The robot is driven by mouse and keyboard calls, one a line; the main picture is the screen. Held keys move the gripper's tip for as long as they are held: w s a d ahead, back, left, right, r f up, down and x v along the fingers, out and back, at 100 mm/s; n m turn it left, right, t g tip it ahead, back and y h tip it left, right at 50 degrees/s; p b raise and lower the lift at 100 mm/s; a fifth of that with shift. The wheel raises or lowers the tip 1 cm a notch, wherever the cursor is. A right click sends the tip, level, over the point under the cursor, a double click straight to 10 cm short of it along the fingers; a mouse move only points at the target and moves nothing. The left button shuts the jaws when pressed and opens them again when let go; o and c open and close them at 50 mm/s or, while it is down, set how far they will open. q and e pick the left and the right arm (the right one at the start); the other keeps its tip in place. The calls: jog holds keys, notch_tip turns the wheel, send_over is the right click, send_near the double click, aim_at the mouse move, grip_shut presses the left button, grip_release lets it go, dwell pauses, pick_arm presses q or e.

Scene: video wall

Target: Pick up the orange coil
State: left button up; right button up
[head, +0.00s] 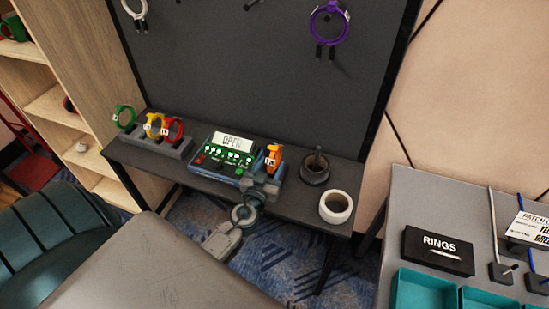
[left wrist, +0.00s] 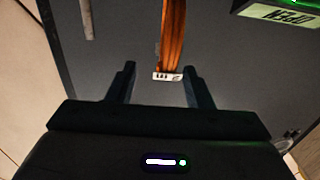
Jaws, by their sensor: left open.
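The orange coil (head: 274,154) stands upright at the right end of the control box (head: 222,158), on the dark shelf below the board. My left gripper (head: 268,177) is right at it, on the near side. In the left wrist view the orange coil (left wrist: 173,38) rises just beyond and between the two open fingers of my left gripper (left wrist: 161,82). A white tag (left wrist: 168,76) at its lower end lies between the fingertips, with gaps to both sides. In the head view the gripper hides the coil's lower part. My right gripper is not in view.
Green (head: 124,117), yellow (head: 154,126) and red (head: 173,130) coils stand in a grey rack (head: 150,146) to the left. A dark pot (head: 315,168) and a white roll (head: 336,207) are on the right. A purple coil (head: 329,23) hangs above.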

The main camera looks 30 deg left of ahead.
aim_at(271, 156)
pick_arm(q)
jog(key=shift+w+a+r+p, duration=0.25)
jog(key=shift+w+p, duration=0.15)
jog(key=shift+w, duration=0.15)
jog(key=shift+w+a+r+p, duration=0.2)
jog(key=shift+w+a+p, duration=0.1)
jog(key=shift+w+p, duration=0.25)
jog(key=shift+w+a+r+p, duration=0.2)
jog(key=shift+w+a+p, duration=0.1)
jog(key=shift+w+p, duration=0.15)
jog(key=shift+w+a+f, duration=0.1)
jog(key=shift+w+f, duration=0.1)
jog(key=shift+w, duration=0.35)
jog(key=shift+w+a+f, duration=0.1)
jog(key=shift+w+f, duration=0.1)
jog(key=shift+w, duration=0.35)
jog(key=shift+s, duration=0.1)
jog(key=shift+c, duration=1.3)
jog(key=c, duration=0.7)
grip_shut()
